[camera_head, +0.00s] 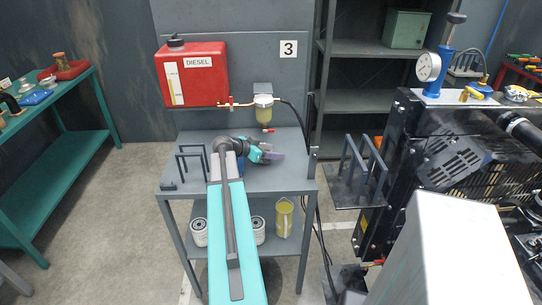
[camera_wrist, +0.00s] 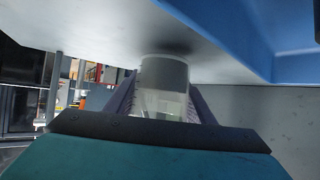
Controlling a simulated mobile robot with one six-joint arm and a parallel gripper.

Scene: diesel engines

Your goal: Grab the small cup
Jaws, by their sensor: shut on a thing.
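The small cup (camera_wrist: 163,78) shows in the wrist view as a pale, partly see-through cylinder. It is between the two dark fingers of my gripper (camera_wrist: 161,98), which are shut on it. Its far end is close to a grey surface at the top of that view; I cannot tell whether they touch. In the head view my gripper (camera_head: 274,155) is over the right part of the grey table (camera_head: 296,178), below the filter bowl. I cannot make out the cup there.
A red diesel tank (camera_head: 192,75) and a filter with a yellowish bowl (camera_head: 264,108) are on the panel behind. A black wire stand (camera_head: 193,160) is on the table's left. White filters (camera_head: 199,232) and a yellow container (camera_head: 284,219) are on the lower shelf. The engine (camera_head: 450,150) stands right.

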